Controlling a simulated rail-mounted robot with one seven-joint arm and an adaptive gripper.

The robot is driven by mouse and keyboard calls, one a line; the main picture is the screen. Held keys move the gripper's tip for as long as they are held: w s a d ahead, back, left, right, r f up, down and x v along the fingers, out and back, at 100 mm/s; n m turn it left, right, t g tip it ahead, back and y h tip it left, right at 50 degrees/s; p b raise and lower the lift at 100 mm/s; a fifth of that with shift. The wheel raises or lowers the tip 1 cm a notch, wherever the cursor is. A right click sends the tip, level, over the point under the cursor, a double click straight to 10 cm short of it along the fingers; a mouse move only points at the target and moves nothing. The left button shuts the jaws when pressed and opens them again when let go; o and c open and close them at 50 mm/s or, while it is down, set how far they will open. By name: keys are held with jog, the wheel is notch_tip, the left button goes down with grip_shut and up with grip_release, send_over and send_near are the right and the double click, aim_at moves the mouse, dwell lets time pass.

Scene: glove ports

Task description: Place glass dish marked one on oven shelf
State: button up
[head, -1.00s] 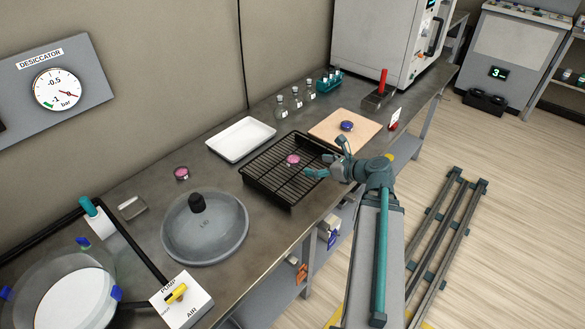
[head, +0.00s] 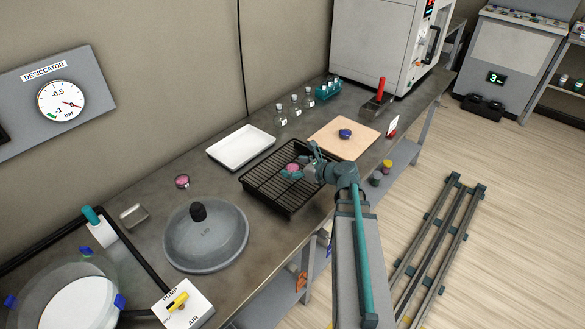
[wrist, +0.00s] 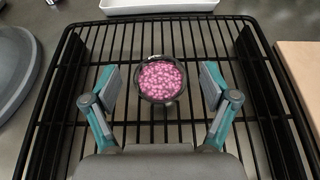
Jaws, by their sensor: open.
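A small round glass dish (wrist: 161,80) filled with pink beads sits on a black wire shelf (wrist: 75,115) in the wrist view. In the head view the dish (head: 292,168) is on the same shelf (head: 262,184), which rests on the bench. No mark on the dish is readable. My gripper (wrist: 160,88) is open, with one finger on each side of the dish and a gap on both sides. In the head view my gripper (head: 301,164) is low over the shelf at the dish.
A second small pink dish (head: 182,181) stands left on the bench (head: 150,200). A white tray (head: 241,147) lies behind the shelf, a tan board (head: 331,142) with a blue-topped item to its right. A grey lid (head: 205,240) stands left; small bottles (head: 295,107) stand behind.

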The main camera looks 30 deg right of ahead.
jog(key=shift+w+a+f, duration=0.2)
jog(key=shift+w+f, duration=0.05)
jog(key=shift+w, duration=0.25)
jog(key=shift+c, duration=0.2)
jog(key=c, duration=1.3)
jog(key=shift+c, duration=0.2)
jog(key=shift+r, duration=0.15)
